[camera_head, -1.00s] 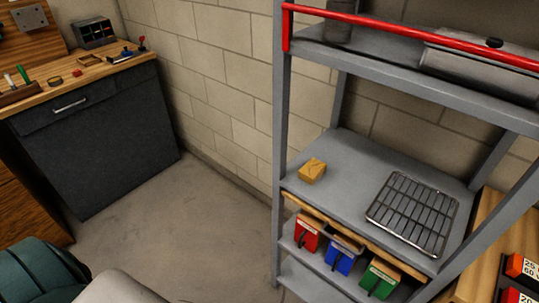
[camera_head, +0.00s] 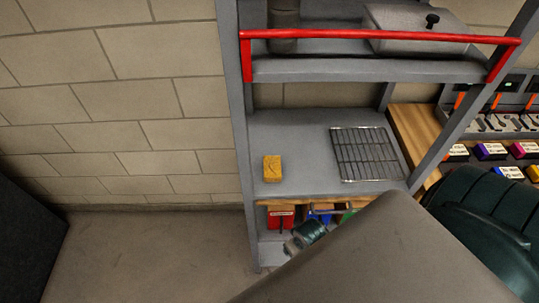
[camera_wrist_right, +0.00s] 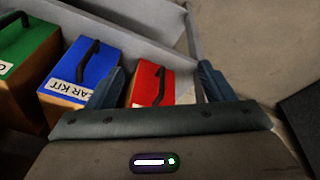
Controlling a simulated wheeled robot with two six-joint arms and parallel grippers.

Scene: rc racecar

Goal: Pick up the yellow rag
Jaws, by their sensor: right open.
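The yellow rag (camera_head: 272,168) is a small folded block on the grey middle shelf (camera_head: 300,135), near its front left corner. My right gripper (camera_head: 304,237) shows in the head view below and to the right of the rag, in front of the boxes on the lower shelf and apart from the rag. In the right wrist view my right gripper (camera_wrist_right: 160,72) has its fingers spread, with nothing held between them. The rag is not in the right wrist view. My left gripper is out of view.
A wire rack (camera_head: 365,153) lies right of the rag. Below are a red box (camera_wrist_right: 160,84), a blue box (camera_wrist_right: 80,73) and a green box (camera_wrist_right: 27,52) with black handles. A red rail (camera_head: 380,35) crosses the upper shelf. Floor at left is clear.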

